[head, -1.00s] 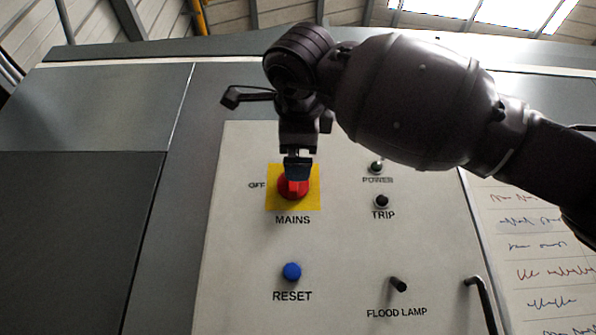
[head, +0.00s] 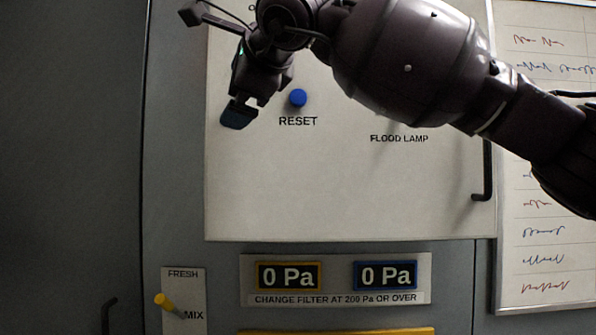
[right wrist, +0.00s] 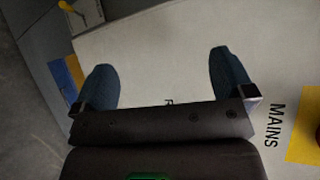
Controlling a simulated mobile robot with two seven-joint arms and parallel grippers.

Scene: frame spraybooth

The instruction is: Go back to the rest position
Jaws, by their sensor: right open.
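My right gripper (head: 238,112) hangs in front of the white control panel (head: 340,200), left of the blue RESET button (head: 298,98). In the right wrist view, the right gripper (right wrist: 168,80) has its two blue fingertips wide apart with nothing between them. The yellow MAINS plate (right wrist: 302,130) shows at the right edge of that view, with part of the red knob (right wrist: 317,138) on it. The MAINS switch is outside the head view. My left gripper is in neither view.
Two displays read 0 Pa, one yellow-framed (head: 288,276) and one blue-framed (head: 385,275). A yellow lever (head: 165,301) sits by FRESH and MIX at lower left. A black handle (head: 487,175) is on the panel's right side, beside a whiteboard (head: 545,240). My arm hides the lamp switch.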

